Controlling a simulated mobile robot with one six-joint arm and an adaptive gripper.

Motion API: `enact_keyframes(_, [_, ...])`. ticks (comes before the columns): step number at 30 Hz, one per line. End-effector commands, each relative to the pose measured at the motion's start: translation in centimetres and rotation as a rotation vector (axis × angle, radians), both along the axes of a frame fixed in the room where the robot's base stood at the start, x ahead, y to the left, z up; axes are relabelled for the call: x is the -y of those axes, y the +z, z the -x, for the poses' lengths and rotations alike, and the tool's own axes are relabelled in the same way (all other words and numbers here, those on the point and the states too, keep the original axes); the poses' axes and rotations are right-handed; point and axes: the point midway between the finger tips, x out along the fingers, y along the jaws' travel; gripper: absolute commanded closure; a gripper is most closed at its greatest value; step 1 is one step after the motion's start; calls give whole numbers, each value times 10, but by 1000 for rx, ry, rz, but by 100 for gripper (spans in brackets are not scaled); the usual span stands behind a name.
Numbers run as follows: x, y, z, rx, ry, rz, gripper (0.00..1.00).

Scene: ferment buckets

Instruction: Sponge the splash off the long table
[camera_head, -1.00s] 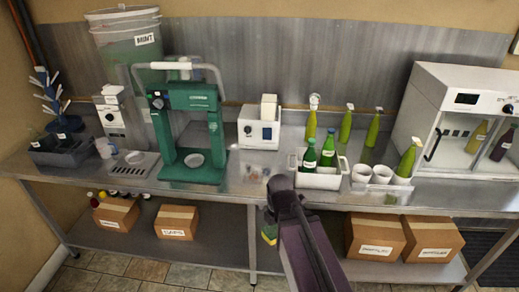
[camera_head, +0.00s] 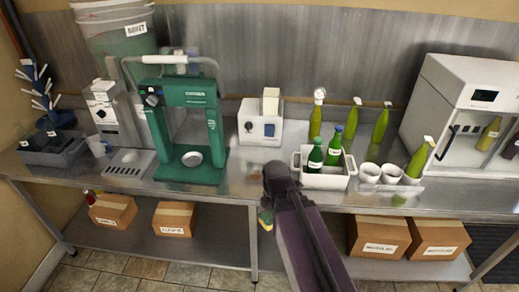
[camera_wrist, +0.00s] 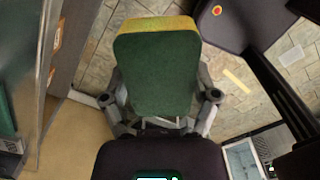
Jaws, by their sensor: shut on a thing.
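My gripper (camera_wrist: 160,100) is shut on a sponge (camera_wrist: 155,72), green with a yellow layer, held between the two fingers in the wrist view. In the head view the sponge (camera_head: 265,219) shows partly behind my dark arm, in front of the long table's front edge and apart from the top. The long table (camera_head: 225,192) is steel, with a lower shelf.
A green press (camera_head: 188,95) stands left of the middle and a white box-shaped device (camera_head: 260,130) behind. To the right are a white crate (camera_head: 325,181) with green bottles, white cups (camera_head: 370,172) and a white cabinet (camera_head: 455,85). Cardboard boxes (camera_head: 380,235) sit on the lower shelf.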

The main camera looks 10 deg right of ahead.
Motion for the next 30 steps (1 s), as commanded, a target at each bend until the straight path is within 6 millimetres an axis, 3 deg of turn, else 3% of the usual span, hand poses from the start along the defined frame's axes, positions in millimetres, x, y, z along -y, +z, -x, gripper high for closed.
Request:
enact_keyframes(14, [12, 0, -1, 0, -21, 0, 61])
enact_keyframes(19, [14, 1, -12, 0, -20, 0, 61])
enact_keyframes(23, [14, 4, -34, 0, -10, 0, 61])
enact_keyframes(30, [13, 12, -104, 0, 27, 0, 61])
